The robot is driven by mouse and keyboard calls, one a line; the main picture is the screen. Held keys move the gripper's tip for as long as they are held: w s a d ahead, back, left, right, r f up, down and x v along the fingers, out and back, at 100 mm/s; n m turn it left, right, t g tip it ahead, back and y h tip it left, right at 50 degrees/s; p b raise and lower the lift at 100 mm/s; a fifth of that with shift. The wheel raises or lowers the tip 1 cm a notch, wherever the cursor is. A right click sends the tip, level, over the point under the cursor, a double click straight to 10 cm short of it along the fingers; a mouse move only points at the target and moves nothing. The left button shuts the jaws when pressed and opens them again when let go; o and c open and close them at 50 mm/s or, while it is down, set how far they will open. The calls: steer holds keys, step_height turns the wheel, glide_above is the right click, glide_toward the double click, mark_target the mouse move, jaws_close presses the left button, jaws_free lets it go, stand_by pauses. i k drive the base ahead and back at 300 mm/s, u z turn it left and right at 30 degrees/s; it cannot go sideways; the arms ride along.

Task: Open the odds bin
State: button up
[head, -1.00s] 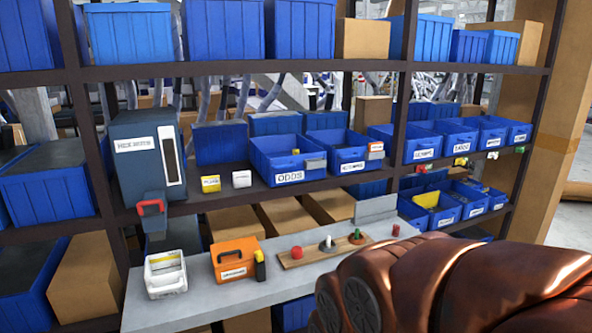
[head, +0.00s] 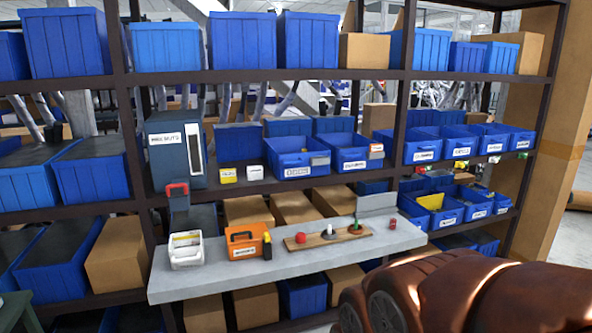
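The odds bin (head: 297,158) is a blue open-topped bin on the middle shelf, with a white label on its front. The label is blurred now but read ODDS a moment ago. A grey piece (head: 320,160) sits at its right front corner. Whether anything lies inside is hard to tell. A brown arm part of mine fills the lower right, well in front of the bin and apart from it. My gripper's fingers do not show.
A grey bench (head: 215,284) below holds a white basket (head: 186,250), an orange case (head: 247,241) and a wooden board (head: 328,237) with small parts. A hex nuts dispenser (head: 177,155) stands left of the odds bin; another blue bin (head: 350,152) stands right.

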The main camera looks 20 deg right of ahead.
mark_target(284, 157)
steer(key=u, duration=0.35)
steer(key=i, duration=1.2)
steer(key=z, duration=0.2)
